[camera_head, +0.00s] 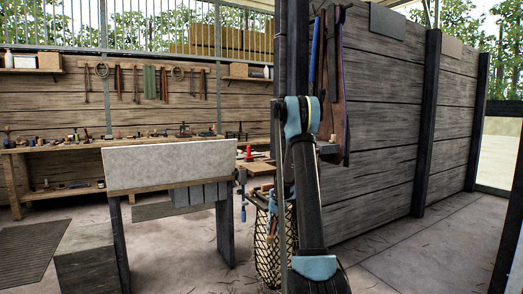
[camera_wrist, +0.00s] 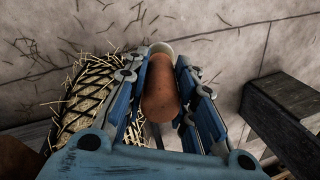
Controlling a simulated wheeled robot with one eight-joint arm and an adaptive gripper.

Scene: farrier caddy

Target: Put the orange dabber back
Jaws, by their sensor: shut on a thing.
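In the wrist view my gripper (camera_wrist: 160,62) is shut on the orange dabber (camera_wrist: 160,98), a rounded orange-brown cylinder between the two blue fingers. The place the dabber belongs to cannot be told from these views.
A net filled with hay (camera_wrist: 82,100) is close on the left of the gripper; the net (camera_head: 268,255) also shows in the head view. A dark wooden beam (camera_wrist: 285,120) is at right. A stand with a pale board (camera_head: 165,163) is left of my arm. Floor (camera_head: 410,255) at right is clear.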

